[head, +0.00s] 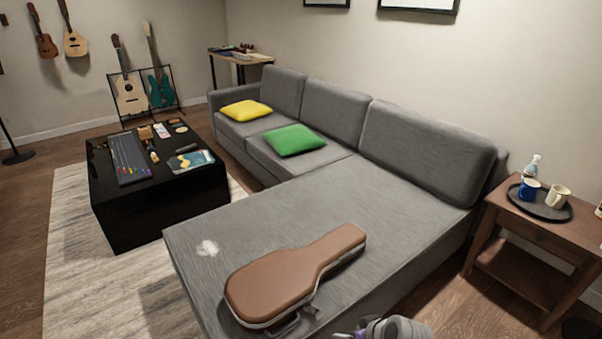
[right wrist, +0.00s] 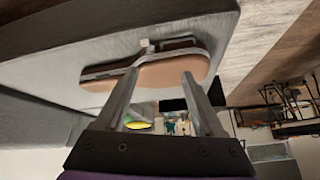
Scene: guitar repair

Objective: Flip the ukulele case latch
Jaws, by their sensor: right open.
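The brown ukulele case (head: 296,272) lies flat and closed on the grey sofa's chaise, with a pale rim and a dark handle (head: 284,325) on its near side. A small fitting (head: 311,311) sits beside the handle; I cannot tell whether it is the latch or how it is set. The case also shows in the right wrist view (right wrist: 168,72), with a small pale piece (right wrist: 147,45) at its edge. My right gripper (right wrist: 161,74) is open and empty, its fingers pointing toward the case. In the head view only part of my right arm shows at the bottom edge. My left gripper is out of view.
The sofa (head: 340,205) holds a green cushion (head: 294,140) and a yellow cushion (head: 246,110). A white patch (head: 207,248) lies left of the case. A side table (head: 530,225) with a tray and mugs stands at right; a black table (head: 140,215) stands at left.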

